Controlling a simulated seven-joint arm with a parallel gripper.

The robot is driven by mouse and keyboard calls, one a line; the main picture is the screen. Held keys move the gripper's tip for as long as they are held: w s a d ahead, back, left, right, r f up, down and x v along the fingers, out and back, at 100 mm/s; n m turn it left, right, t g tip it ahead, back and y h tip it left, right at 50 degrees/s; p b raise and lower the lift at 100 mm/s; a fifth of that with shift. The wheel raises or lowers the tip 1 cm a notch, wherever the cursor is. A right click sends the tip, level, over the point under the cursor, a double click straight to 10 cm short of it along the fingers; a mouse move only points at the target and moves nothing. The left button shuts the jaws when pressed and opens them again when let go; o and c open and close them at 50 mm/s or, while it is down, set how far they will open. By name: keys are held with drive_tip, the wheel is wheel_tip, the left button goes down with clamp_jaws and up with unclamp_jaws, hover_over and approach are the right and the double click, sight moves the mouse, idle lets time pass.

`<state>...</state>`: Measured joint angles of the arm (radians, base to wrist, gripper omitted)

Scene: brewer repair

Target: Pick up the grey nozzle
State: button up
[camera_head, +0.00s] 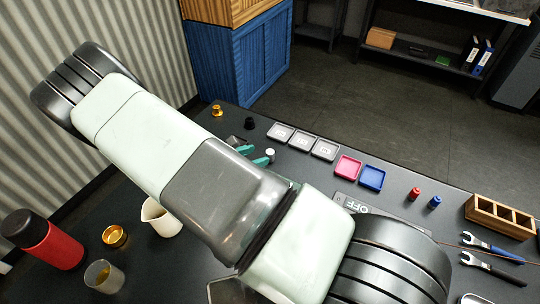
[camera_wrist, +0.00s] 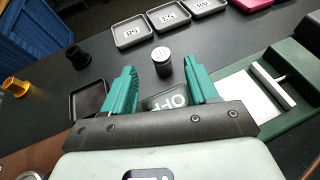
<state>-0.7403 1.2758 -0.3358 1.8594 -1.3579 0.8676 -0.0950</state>
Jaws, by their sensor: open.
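The grey nozzle (camera_wrist: 163,68) is a small upright cylinder with a dark body and a light, perforated top. It stands on the dark table. My gripper (camera_wrist: 160,75) is open, with one teal finger to the left and one to the right of the nozzle in the wrist view. The nozzle looks to be at or just beyond the fingertips, with gaps on both sides. In the head view its pale top (camera_head: 270,153) shows close to my gripper (camera_head: 256,151), whose upper part is hidden behind my arm.
A black piece (camera_wrist: 78,58) and a yellow piece (camera_wrist: 15,87) stand to the left. Labelled grey trays (camera_wrist: 132,32) lie beyond the nozzle. A pink tray (camera_head: 347,167) and a blue tray (camera_head: 372,177) are farther right. A small dark tray (camera_wrist: 88,100) lies left of the fingers.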

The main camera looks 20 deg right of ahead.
sight(270, 152)
drive_tip(key=x, duration=0.5)
drive_tip(key=shift+d+f, duration=0.1)
clamp_jaws()
